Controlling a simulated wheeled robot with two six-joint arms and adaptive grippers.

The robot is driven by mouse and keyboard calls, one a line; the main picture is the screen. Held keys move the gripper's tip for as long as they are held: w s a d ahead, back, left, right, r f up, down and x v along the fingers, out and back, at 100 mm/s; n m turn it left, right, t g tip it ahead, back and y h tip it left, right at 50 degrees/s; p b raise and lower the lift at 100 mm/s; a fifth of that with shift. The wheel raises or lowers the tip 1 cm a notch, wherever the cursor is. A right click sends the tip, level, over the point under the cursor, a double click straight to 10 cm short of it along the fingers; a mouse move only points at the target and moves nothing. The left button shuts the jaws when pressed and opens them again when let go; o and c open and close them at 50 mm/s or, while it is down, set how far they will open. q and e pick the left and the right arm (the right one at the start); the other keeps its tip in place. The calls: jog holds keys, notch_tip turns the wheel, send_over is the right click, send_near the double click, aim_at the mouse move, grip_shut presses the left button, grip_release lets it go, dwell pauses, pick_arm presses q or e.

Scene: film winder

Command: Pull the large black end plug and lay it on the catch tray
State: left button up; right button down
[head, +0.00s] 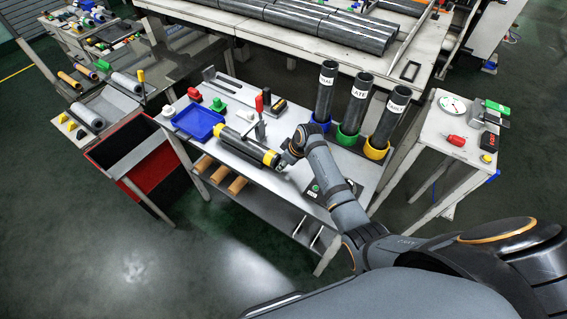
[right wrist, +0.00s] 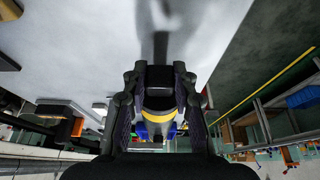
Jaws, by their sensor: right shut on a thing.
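My right gripper (head: 285,160) is at the right end of a dark roll (head: 240,145) with yellow bands, lying on the grey bench. In the right wrist view its fingers (right wrist: 160,85) are shut on both sides of a black plug (right wrist: 160,77). A yellow ring (right wrist: 160,103) shows right beside the plug; I cannot tell whether the plug is still seated. In the head view the gripper hides the plug. A blue tray (head: 197,121), likely the catch tray, lies on the bench left of the roll. My left gripper is not in view.
Upright black tubes (head: 357,104) in coloured cups stand behind my right arm. Small green and red parts lie near the blue tray. A red bin (head: 145,155) stands left of the bench.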

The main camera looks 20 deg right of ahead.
jog(key=shift+s+d, duration=0.1)
jog(key=shift+s+d+p, duration=0.8)
jog(key=shift+s+p, duration=0.25)
jog(key=shift+p, duration=0.05)
jog(key=shift+s+d+r+p, duration=0.15)
jog(key=shift+s+d+p, duration=0.3)
jog(key=shift+p, duration=0.25)
jog(key=shift+s+d, duration=0.15)
jog(key=shift+s, duration=0.15)
